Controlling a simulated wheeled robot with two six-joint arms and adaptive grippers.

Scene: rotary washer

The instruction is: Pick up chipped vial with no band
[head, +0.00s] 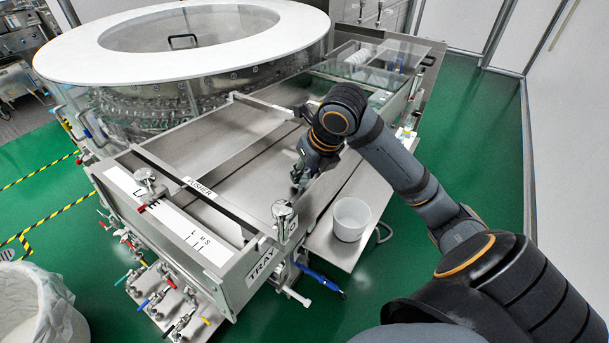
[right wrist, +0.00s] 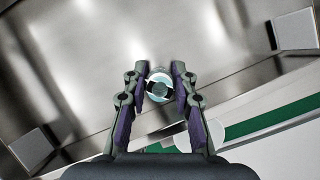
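My right gripper (head: 300,180) points down over the steel tray surface, near its right side. In the right wrist view, a clear round glass vial (right wrist: 159,87), seen from above, sits between the two fingertips of this gripper (right wrist: 160,74). The fingers lie close along both sides of the vial; I cannot tell whether they press on it. Dark patches show on the vial, but a chip or band cannot be made out. The vial is not clear in the head view. My left gripper is not in view.
The steel tray deck (head: 215,135) is mostly bare. A pusher bar (head: 200,187) crosses its front. The round washer with a white rim (head: 90,62) stands behind. A white bucket (head: 351,219) stands on a side shelf. A glass-walled section (head: 365,62) is at the back right.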

